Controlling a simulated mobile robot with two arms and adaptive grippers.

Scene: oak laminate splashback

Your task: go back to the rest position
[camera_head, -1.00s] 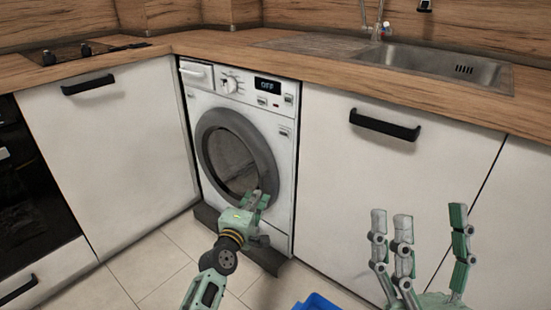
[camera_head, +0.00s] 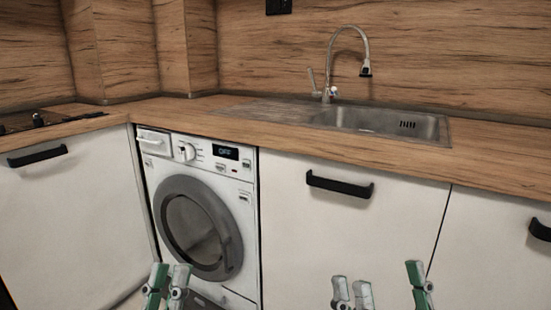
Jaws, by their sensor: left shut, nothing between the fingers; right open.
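My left gripper (camera_head: 167,282) shows only its fingertips at the bottom edge, in front of the lower left of the washing machine (camera_head: 248,222). Its fingers are close together with nothing held. My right gripper (camera_head: 385,292) also shows only its fingertips at the bottom edge, in front of the white cabinet door (camera_head: 320,235). Its fingers are spread apart and empty. Both arms and palms are out of view below.
The washing machine's round door (camera_head: 170,235) looks shut and its display reads OFF. A wooden worktop (camera_head: 270,128) runs above, with a sink (camera_head: 440,130) and faucet (camera_head: 347,35). Black handles, such as this handle (camera_head: 339,186), stick out from the white fronts. A hob (camera_head: 20,122) is at left.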

